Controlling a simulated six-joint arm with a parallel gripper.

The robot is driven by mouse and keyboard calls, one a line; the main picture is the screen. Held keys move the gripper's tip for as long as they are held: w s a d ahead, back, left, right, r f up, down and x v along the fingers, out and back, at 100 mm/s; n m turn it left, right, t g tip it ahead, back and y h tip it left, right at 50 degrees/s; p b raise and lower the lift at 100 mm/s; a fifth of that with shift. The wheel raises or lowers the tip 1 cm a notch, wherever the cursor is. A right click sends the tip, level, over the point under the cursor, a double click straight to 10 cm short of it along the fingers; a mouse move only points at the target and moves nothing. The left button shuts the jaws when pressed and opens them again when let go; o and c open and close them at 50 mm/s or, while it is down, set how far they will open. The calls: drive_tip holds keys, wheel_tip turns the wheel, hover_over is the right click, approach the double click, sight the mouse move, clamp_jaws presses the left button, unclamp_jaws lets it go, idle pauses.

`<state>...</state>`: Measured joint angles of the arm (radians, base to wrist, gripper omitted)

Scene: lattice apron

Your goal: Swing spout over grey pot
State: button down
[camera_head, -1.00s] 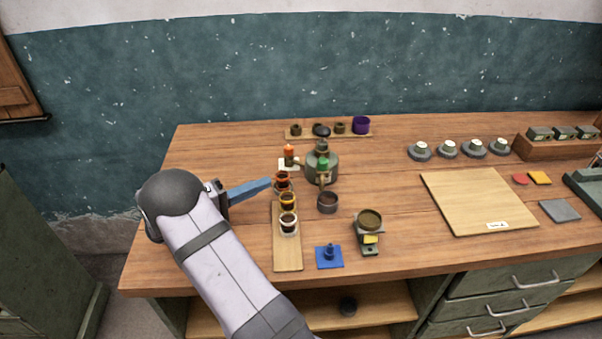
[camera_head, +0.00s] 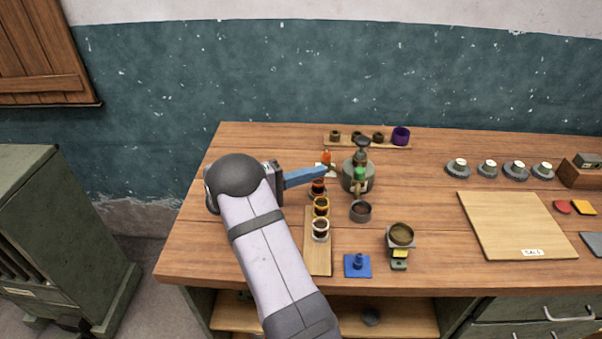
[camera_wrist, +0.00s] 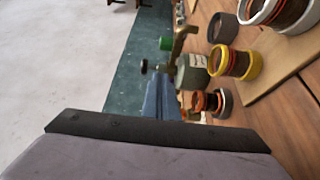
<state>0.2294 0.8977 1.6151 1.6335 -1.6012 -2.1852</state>
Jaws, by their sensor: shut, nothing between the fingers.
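A grey-green urn (camera_head: 347,180) stands on the wooden counter, with a green knob (camera_head: 360,173) at its front. Its brass spout (camera_head: 357,189) points to the front; it also shows in the wrist view (camera_wrist: 180,42). The grey pot (camera_head: 360,212), a small dark open vessel, stands just in front of the urn; it shows too in the wrist view (camera_wrist: 222,28). My gripper (camera_head: 325,170) has long blue fingers, shut and empty, just left of the urn and above the rear jar. In the wrist view the fingers (camera_wrist: 160,100) point towards the urn; contact cannot be told.
An orange-topped item (camera_head: 326,157) stands behind my fingers. A blue stand (camera_head: 358,265) and a scale-like device (camera_head: 400,239) are in front. Counter space at left is clear.

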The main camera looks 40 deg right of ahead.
sight(355, 173)
drive_tip(key=s+d+p, duration=0.2)
drive_tip(key=s+d, duration=0.2)
drive_tip(key=d, duration=0.1)
drive_tip(key=shift+s+d+p, duration=0.15)
drive_tip(key=shift+s+p, duration=0.15)
drive_tip(key=shift+f, duration=0.1)
drive_tip(key=shift+s+d+p, duration=0.25)
drive_tip(key=shift+s+p, duration=0.7)
drive_tip(key=shift+p, duration=0.2)
